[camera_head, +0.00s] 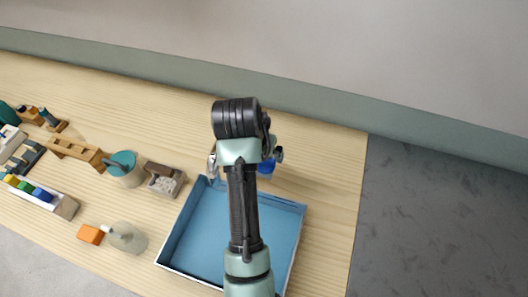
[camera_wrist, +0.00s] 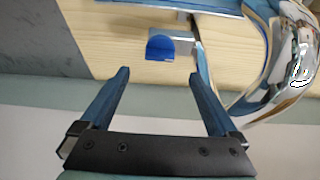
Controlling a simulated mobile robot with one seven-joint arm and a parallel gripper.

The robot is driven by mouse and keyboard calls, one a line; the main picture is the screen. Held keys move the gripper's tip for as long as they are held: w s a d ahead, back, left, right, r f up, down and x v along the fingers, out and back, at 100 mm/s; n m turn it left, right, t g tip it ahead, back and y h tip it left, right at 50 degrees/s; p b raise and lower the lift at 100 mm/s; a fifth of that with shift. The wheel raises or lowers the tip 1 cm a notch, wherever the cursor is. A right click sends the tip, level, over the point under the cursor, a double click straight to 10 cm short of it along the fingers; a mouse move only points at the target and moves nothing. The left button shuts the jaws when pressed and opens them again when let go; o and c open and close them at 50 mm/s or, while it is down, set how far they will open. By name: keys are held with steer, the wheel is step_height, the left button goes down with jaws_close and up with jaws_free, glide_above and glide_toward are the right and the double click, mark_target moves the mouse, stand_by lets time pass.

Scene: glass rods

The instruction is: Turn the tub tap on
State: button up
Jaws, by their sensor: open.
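The blue tub (camera_head: 285,222) with pale walls sits on the wooden bench, partly covered by my arm. The blue tap handle (camera_head: 267,167) shows just right of my wrist, behind the tub's far wall. In the wrist view the blue handle (camera_wrist: 160,47) is fixed to a grey metal block. My gripper (camera_wrist: 158,73) is open and empty. The handle appears ahead of the gap between its two blue fingers, apart from them. The head view hides my fingertips behind the arm. A shiny curved metal piece (camera_wrist: 285,60), perhaps the spout, is on the right of the wrist view.
A beaker with teal contents (camera_head: 124,170), a small tray (camera_head: 163,180), a glass flask (camera_head: 127,237), an orange block (camera_head: 90,234) and wooden racks (camera_head: 76,150) stand on the left. The bench (camera_head: 330,165) is clear right of the tap, up to its edge.

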mark_target(265, 159)
steer(key=p+x, duration=0.1)
steer(key=x, duration=0.7)
steer(key=c, duration=1.4)
steer(key=shift+r, duration=0.1)
